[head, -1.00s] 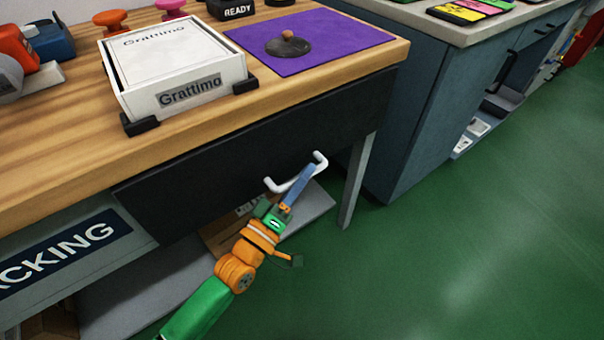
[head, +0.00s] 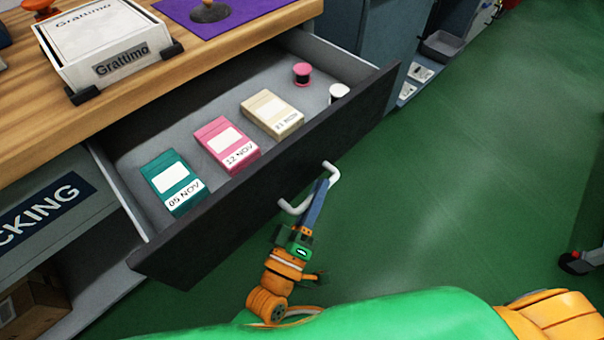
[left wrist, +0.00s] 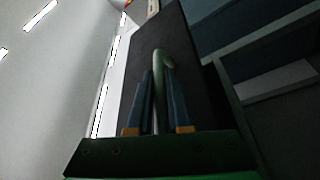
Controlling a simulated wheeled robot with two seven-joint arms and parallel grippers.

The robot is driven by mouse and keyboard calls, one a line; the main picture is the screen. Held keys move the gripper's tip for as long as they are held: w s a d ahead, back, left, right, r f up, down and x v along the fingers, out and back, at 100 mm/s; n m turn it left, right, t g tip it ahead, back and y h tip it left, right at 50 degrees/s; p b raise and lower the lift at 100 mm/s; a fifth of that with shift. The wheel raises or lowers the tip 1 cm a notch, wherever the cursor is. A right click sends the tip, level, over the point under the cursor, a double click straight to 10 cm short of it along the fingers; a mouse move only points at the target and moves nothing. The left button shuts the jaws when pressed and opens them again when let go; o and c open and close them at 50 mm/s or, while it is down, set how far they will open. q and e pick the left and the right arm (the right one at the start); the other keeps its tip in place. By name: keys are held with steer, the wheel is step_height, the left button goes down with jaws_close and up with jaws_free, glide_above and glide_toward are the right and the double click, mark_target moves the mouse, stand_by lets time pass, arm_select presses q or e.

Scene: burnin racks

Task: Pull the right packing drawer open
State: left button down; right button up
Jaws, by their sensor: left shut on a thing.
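The right packing drawer, with a dark front (head: 240,205), stands well out from under the wooden table in the head view. Its white bar handle (head: 296,206) is on the front face. My left gripper (head: 320,192) is shut on the handle, its blue fingers around the bar. In the left wrist view the handle (left wrist: 159,85) runs between the two fingers, in front of the dark drawer front (left wrist: 150,45). Inside the drawer lie a teal box (head: 172,184), a pink box (head: 226,145), a beige box (head: 272,114), a pink spool (head: 302,72) and a white spool (head: 339,92). My right gripper is not in view.
A white Grattimo box (head: 104,42) and a purple mat (head: 238,14) are on the wooden tabletop (head: 130,105). A cardboard box (head: 35,308) sits on the shelf below.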

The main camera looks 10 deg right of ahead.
arm_select(q)
steer(key=shift+s+d+f, duration=0.1)
steer(key=shift+s+d, duration=0.45)
steer(key=shift+s, duration=0.15)
steer(key=shift+s+d, duration=0.5)
steer(key=shift+s, duration=0.2)
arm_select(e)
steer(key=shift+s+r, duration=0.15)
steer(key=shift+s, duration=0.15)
arm_select(q)
steer(key=c, duration=0.8)
jaws_free()
steer(key=shift+c, duration=0.2)
steer(key=v, duration=0.7)
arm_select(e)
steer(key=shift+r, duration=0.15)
